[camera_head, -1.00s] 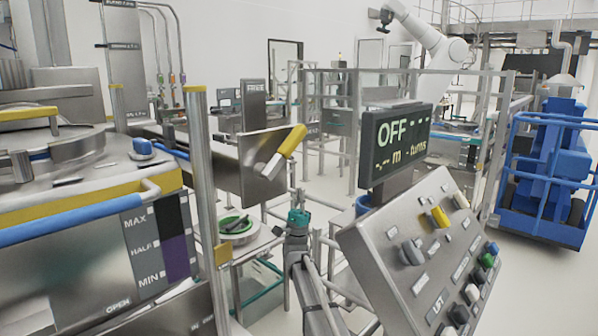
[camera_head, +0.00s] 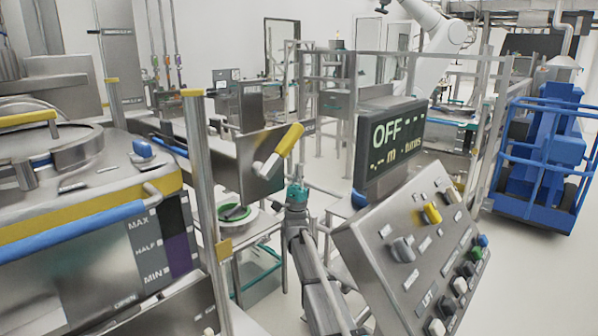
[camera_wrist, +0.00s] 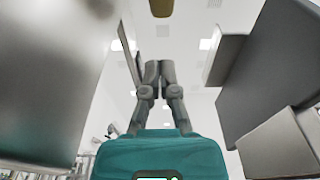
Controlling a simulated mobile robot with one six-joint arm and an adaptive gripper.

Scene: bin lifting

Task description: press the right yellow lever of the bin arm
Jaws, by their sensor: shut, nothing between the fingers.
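A yellow lever (camera_head: 289,140) sticks up at a slant from the right end of a grey steel plate (camera_head: 262,172), near the middle of the head view. No second lever of this kind is clearly seen there. My gripper (camera_head: 298,172), with its teal body, is below and slightly right of the lever in the picture. In the wrist view its two grey fingers (camera_wrist: 159,72) are together, with nothing between them. A small dull-yellow shape (camera_wrist: 161,8) shows beyond the fingertips at the top edge; it may be the lever. The fingers look apart from it.
A tilted control panel (camera_head: 385,265) with knobs and buttons stands close right of my arm, under a display (camera_head: 390,148) reading OFF. A steel post (camera_head: 203,190) and a machine with a blue rail (camera_head: 70,232) stand left. Grey blocks (camera_wrist: 270,70) flank the fingers on the right.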

